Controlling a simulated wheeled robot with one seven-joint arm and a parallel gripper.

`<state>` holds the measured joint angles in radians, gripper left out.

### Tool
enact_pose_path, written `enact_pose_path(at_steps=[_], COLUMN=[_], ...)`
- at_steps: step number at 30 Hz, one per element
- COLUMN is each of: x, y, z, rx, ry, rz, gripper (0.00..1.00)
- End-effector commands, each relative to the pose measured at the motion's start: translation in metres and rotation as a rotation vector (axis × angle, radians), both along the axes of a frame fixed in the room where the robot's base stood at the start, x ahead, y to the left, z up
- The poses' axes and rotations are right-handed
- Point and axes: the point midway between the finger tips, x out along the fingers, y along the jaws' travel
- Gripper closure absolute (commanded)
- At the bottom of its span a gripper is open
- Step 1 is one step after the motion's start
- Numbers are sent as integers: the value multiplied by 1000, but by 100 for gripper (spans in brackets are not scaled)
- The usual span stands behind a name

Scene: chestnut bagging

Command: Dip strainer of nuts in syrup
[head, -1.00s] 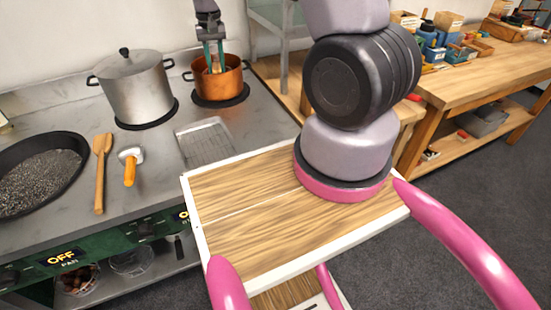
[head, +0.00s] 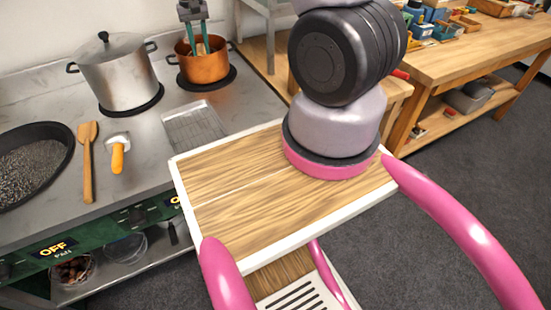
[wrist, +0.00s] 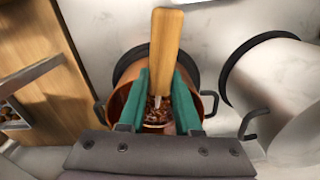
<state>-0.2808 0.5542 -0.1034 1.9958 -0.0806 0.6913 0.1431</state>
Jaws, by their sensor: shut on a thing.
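The copper pot (head: 205,73) stands on a dark burner at the back of the counter, with its side handles showing. My gripper (head: 200,46) is over the pot mouth, its green fingers reaching down at the rim. In the wrist view my gripper (wrist: 166,100) is shut on the strainer's wooden handle (wrist: 165,40). Brown nuts (wrist: 157,112) show between the fingers, inside the pot's outline (wrist: 209,104). The strainer's basket is mostly hidden by the fingers, and I cannot see the syrup level or how deep the basket sits.
A lidded steel pot (head: 118,74) stands left of the copper pot. A wire rack tray (head: 194,127), a scraper (head: 117,150), a wooden spatula (head: 87,160) and a dark pan (head: 30,165) lie on the counter. A workbench (head: 470,45) is at the right.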

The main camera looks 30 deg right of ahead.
Motion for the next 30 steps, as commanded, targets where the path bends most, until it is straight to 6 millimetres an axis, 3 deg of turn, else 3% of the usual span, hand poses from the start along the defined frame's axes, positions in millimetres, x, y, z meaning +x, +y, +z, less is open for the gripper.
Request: enact_pose_path(at_steps=[30], x=[1], y=[0], z=[68], rx=[0], ry=[-3], rz=[1], gripper=[100])
